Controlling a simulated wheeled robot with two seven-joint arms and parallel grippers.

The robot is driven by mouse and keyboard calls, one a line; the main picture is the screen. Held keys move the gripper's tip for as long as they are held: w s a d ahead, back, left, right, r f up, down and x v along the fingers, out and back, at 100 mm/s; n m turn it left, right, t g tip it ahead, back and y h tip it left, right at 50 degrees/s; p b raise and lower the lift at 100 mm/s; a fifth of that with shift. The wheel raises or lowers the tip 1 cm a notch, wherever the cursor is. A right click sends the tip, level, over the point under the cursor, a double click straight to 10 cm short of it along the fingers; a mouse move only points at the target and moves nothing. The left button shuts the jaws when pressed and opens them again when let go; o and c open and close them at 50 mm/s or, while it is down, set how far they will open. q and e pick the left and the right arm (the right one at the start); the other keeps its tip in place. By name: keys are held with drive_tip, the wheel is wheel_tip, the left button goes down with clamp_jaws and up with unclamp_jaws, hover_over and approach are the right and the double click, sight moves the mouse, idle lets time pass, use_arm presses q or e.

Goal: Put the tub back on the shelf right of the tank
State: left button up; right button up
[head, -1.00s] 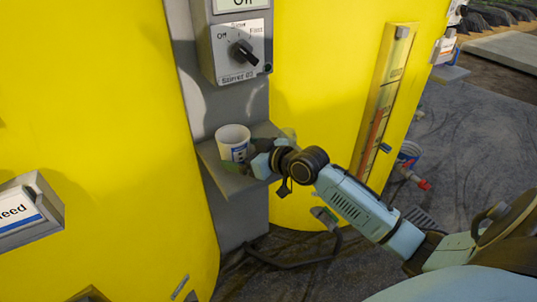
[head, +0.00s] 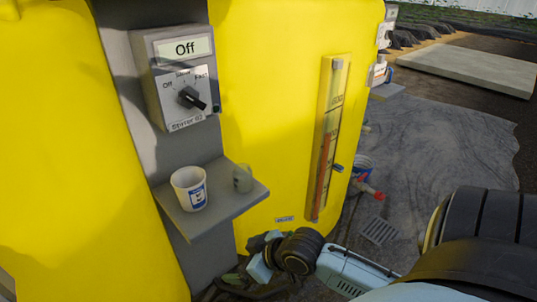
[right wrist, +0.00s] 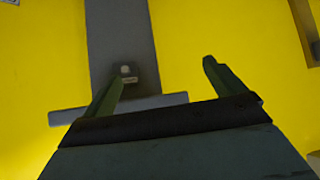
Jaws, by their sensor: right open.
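The white tub (head: 189,188) with a blue label stands upright on the grey shelf (head: 222,215) in the head view. The shelf is fixed to a grey post between two yellow tanks, right of the left tank (head: 70,150). My right gripper (head: 238,284) is open, below the shelf and apart from the tub. In the right wrist view its two fingers (right wrist: 163,76) are spread with nothing held between them, and the shelf (right wrist: 75,115) shows as a grey bar beyond. I cannot make out the tub there. My left gripper is out of view.
A small grey-green object (head: 243,178) stands on the shelf right of the tub. A control box (head: 175,78) reading "Off" is above the shelf. The right tank (head: 270,110) carries a level gauge (head: 327,140). A container with a red part (head: 362,170) is behind on the floor.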

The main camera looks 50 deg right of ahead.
drive_tip(key=s+a+f+g+h, duration=0.1)
drive_tip(key=s+a+f+g, duration=0.1)
drive_tip(key=s, duration=0.5)
drive_tip(key=s+a+f+m+g+h, duration=0.1)
drive_tip(key=s+a+f+g+h, duration=0.1)
drive_tip(key=s+f+g, duration=0.2)
drive_tip(key=s+f, duration=0.1)
drive_tip(key=s, duration=0.2)
drive_tip(key=shift+f, duration=0.3)
